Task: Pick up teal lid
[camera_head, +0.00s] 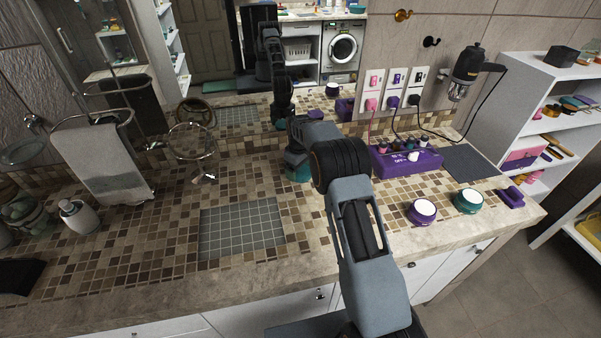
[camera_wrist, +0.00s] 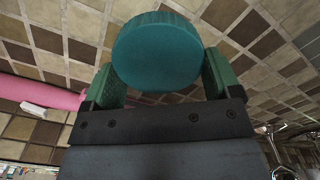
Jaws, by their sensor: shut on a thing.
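The teal lid (camera_wrist: 157,50) is a round, flat-topped disc with a ridged edge. In the wrist view it sits between the two green fingers of my gripper (camera_wrist: 160,74), which is shut on it. In the head view my gripper (camera_head: 297,172) is low over the tiled counter, in front of the mirror, and my arm partly covers it. I cannot tell there whether the lid touches the counter. A teal jar (camera_head: 467,201) with a white top stands at the counter's right end.
A purple jar (camera_head: 423,211) with a white top stands left of the teal jar. A purple organizer (camera_head: 405,158) with several small bottles stands by the wall. A grey grid mat (camera_head: 241,230) lies mid-counter. A round mirror (camera_head: 191,142) and a soap dispenser (camera_head: 77,217) stand left.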

